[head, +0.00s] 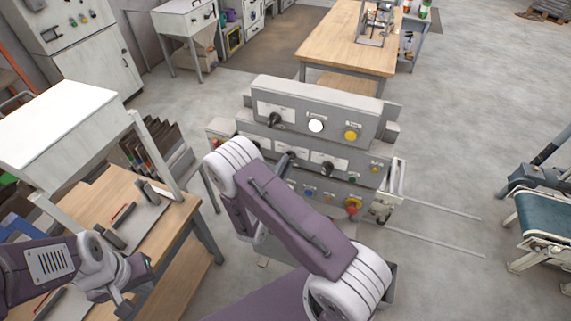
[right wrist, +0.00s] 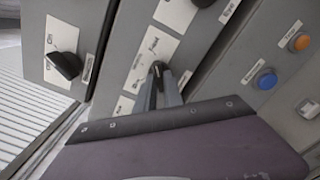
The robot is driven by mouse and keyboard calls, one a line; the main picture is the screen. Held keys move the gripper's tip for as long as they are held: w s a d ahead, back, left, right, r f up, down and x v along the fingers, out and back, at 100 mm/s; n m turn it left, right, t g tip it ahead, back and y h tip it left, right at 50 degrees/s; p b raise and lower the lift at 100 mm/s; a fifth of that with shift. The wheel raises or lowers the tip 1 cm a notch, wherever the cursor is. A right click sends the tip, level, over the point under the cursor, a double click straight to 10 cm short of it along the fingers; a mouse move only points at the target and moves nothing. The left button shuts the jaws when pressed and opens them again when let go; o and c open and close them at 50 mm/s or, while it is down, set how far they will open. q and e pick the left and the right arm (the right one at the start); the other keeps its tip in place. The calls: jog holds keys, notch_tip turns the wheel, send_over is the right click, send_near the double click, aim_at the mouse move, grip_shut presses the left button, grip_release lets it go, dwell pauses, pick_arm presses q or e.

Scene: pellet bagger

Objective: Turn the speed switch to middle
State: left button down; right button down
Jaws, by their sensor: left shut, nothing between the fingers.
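The speed switch (right wrist: 157,69) is a small dark knob on a white label plate, seen in the right wrist view. My right gripper (right wrist: 160,80) has its two fingers close together, one on each side of the knob, at the panel face. The fingers cover part of the knob, so I cannot read its setting. In the head view my right arm crosses in front of the grey control panel (head: 350,125) and hides part of it. My left gripper (head: 122,303) is shut and empty at the lower left, over the wooden workbench, well away from the panel.
Beside the switch are another black knob (right wrist: 65,66), a blue button (right wrist: 265,78) and an orange button (right wrist: 300,42). The panel also carries a white button (head: 316,126), a yellow button (head: 351,135) and a red button (head: 352,204). A conveyor (head: 545,218) stands at the right.

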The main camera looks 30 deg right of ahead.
dwell(0.3)
jog(key=n+b, duration=0.1)
jog(key=n, duration=0.8)
jog(key=shift+r+b, duration=0.1)
jog(key=shift+b, duration=0.25)
jog(key=shift+n, duration=0.4)
jog(key=c, duration=1.6)
grip_release()
jog(key=shift+o, duration=0.7)
jog(key=shift+d, duration=0.1)
